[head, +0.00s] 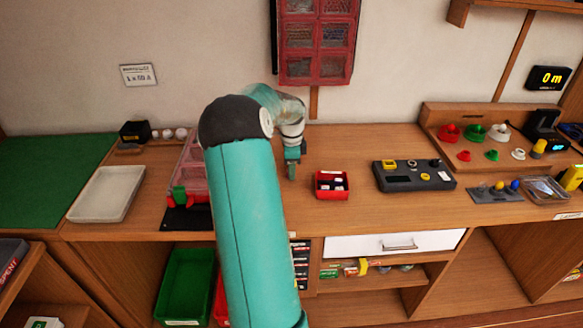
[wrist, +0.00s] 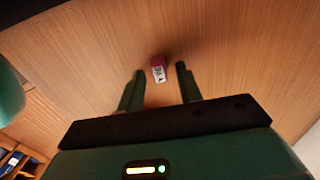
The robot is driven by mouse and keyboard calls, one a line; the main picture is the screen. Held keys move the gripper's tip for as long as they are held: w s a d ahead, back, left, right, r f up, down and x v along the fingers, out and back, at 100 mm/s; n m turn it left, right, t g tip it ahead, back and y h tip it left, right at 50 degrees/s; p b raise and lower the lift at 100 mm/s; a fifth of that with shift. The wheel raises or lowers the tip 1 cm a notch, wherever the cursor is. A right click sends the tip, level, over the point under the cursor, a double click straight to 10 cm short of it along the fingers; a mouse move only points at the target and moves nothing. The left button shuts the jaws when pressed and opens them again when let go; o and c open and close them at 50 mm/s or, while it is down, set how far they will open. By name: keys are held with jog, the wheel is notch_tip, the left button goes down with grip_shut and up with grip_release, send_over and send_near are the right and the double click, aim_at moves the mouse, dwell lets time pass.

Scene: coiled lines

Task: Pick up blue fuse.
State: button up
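My gripper (head: 291,168) hangs over the middle of the bench, left of a small red bin (head: 331,185). In the wrist view my gripper (wrist: 157,88) has its two green fingers apart, with empty space between the tips. A small piece (wrist: 158,69) with a maroon end and a white labelled face lies on the wood just ahead of the gap, apart from both fingers. I cannot tell whether this is the blue fuse; no blue shows on it. The red bin holds several small white and dark pieces, too small to identify.
A grey device (head: 415,176) stands right of the bin. A red-framed clear case (head: 193,170) stands left, partly behind my arm. A white tray (head: 106,193) lies farther left. Bare wood surrounds the bin. A red cabinet (head: 316,40) hangs on the wall behind.

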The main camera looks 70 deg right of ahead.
notch_tip(320, 180, up, 12)
jog(key=shift+r, duration=0.2)
dwell(0.4)
